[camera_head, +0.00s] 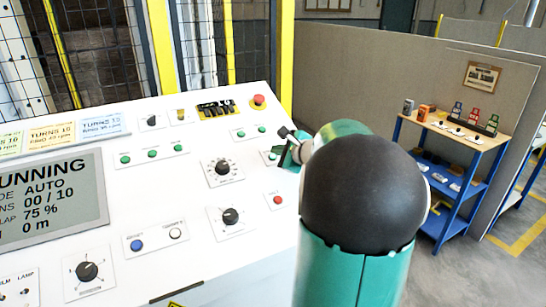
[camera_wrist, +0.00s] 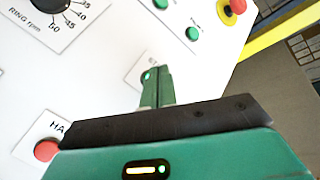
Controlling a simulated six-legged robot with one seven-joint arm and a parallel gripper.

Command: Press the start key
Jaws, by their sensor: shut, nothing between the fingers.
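The start key is a small green round key (camera_head: 272,156) on a white plate on the sloped white console. In the wrist view the key (camera_wrist: 148,76) shows only in part, behind my fingertips, under a label of which "ST" can be read. My gripper (camera_head: 288,155) is shut and empty, its green fingers at the key's plate. In the wrist view the closed fingertips (camera_wrist: 155,72) cover most of the key; whether they touch it I cannot tell.
A red key (camera_head: 277,199) sits below the start key, its label starting "HA" in the wrist view. A red mushroom button (camera_head: 258,100), more green keys (camera_head: 152,154) and black knobs (camera_head: 222,168) are nearby. A shelf (camera_head: 455,170) stands at right.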

